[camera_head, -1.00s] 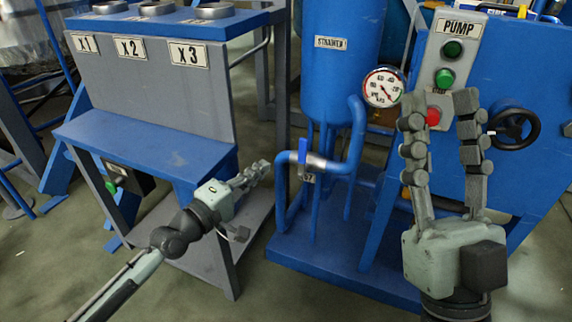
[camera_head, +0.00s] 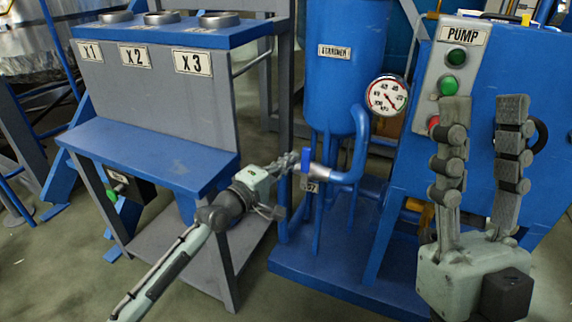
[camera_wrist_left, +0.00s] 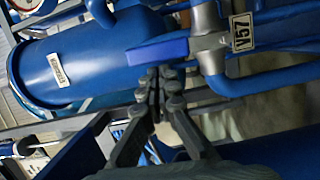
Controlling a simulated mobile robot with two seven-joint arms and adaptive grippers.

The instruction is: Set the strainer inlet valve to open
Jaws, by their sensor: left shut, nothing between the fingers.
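The strainer inlet valve has a blue lever (camera_head: 305,158) on a steel body (camera_head: 317,170) in the blue pipe beside the strainer tank (camera_head: 340,85). The lever stands roughly upright, across the pipe. In the left wrist view the lever (camera_wrist_left: 160,51) sticks out left from the steel body (camera_wrist_left: 208,40), next to a V57 tag (camera_wrist_left: 241,30). My left gripper (camera_head: 292,160) is shut and empty, its fingertips close beside the lever. In the left wrist view its fingertips (camera_wrist_left: 160,78) lie just below the lever; I cannot tell whether they touch. My right gripper (camera_head: 484,110) is open and empty before the pump panel.
A pressure gauge (camera_head: 387,95) sits right of the tank. A grey and blue stand (camera_head: 150,100) labelled X1, X2 and X3 is at left, close to my left arm. The blue skid base (camera_head: 330,270) lies below.

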